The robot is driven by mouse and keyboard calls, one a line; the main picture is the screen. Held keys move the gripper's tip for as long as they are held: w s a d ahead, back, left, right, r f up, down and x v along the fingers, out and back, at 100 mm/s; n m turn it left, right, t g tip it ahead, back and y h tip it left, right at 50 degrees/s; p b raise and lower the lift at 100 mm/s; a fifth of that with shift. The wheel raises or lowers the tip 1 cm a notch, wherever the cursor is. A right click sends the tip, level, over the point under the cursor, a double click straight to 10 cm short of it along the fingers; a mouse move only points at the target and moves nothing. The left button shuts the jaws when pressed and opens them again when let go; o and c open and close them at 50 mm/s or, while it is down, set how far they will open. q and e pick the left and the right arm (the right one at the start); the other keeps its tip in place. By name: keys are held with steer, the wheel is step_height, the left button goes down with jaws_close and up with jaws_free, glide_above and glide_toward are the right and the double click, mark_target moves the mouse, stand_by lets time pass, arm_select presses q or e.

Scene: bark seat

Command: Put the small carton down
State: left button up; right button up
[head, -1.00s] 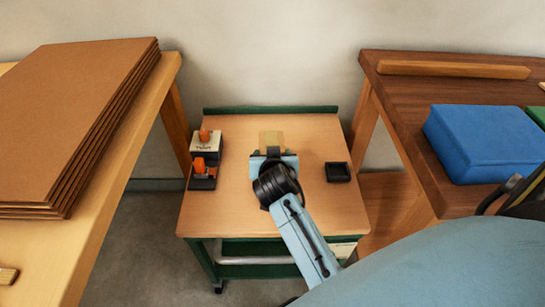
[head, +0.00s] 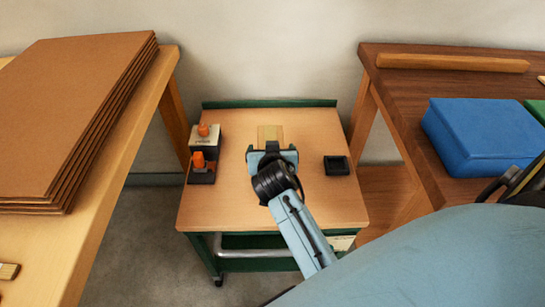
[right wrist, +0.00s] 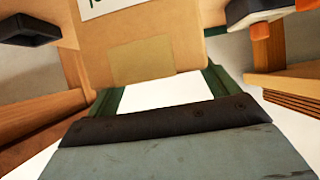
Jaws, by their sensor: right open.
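The small carton (head: 269,133) is a tan box with an olive-tan strip, on the top of the green-framed trolley (head: 230,200) toward its back edge. My right gripper (head: 272,147) reaches in from the lower right and is open just in front of the carton, hiding its near part. In the right wrist view a tan face, seemingly the carton (right wrist: 190,55), shows an olive patch and part of a white label, beyond my gripper's dark edge. I cannot tell whether the fingers touch it. My left gripper is not in view.
A black tray (head: 337,168) is right of the gripper. A white-and-black item with orange parts (head: 203,150) is at the trolley's left. Brown sheets (head: 75,110) are stacked on the left table; a blue box (head: 480,135) is on the right table. The trolley's front-left top is clear.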

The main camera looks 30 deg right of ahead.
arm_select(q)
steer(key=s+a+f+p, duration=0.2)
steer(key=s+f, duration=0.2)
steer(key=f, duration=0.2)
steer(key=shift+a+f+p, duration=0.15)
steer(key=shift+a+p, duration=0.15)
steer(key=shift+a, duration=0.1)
arm_select(e)
steer(key=v, duration=1.1)
